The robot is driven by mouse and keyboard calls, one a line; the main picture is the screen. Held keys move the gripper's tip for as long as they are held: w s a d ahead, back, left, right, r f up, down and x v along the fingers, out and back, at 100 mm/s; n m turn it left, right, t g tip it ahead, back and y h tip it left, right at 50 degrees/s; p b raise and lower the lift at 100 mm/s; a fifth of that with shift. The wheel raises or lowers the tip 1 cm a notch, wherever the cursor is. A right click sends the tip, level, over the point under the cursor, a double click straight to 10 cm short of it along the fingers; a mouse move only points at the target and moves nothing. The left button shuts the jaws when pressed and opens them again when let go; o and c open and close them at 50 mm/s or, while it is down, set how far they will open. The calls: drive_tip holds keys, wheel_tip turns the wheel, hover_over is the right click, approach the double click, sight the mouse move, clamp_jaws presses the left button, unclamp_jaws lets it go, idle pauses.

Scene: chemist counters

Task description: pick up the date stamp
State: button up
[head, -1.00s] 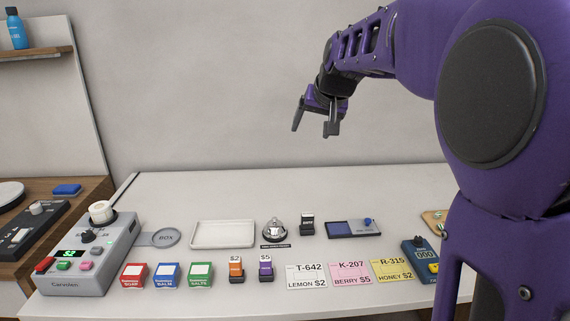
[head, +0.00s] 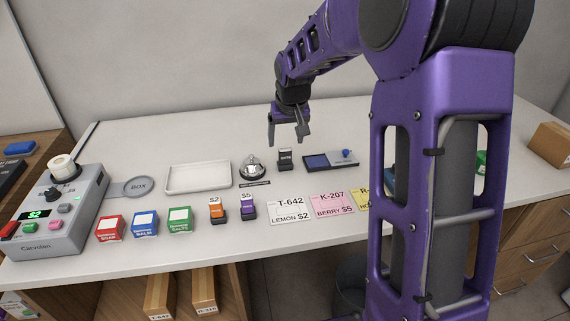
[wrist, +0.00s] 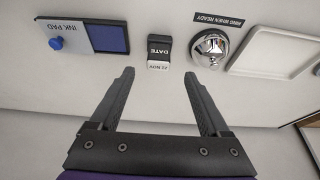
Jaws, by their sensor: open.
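The date stamp (head: 285,158) is a small upright black block with a white label, standing on the white counter between the bell and the ink pad. In the wrist view the date stamp (wrist: 159,53) shows "DATE" on its dark part and a date on a pale band. My gripper (head: 287,138) is open and empty above the counter, close to the stamp in the head view. In the wrist view my gripper (wrist: 160,75) has its two fingers spread, with the stamp beyond the tips and between their lines. I see no contact.
The silver bell (head: 252,168) stands left of the stamp and the ink pad (head: 330,160) lies to its right. A white tray (head: 198,178) is farther left. Product boxes, two price stamps (head: 248,208) and label cards (head: 290,208) line the front. Counter behind the stamp is clear.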

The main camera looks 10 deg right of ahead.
sight(285, 148)
drive_tip(key=b+x, duration=0.1)
drive_tip(key=x, duration=0.5)
drive_tip(key=shift+w+d+f, duration=0.15)
drive_tip(key=shift+w, duration=0.1)
clamp_jaws()
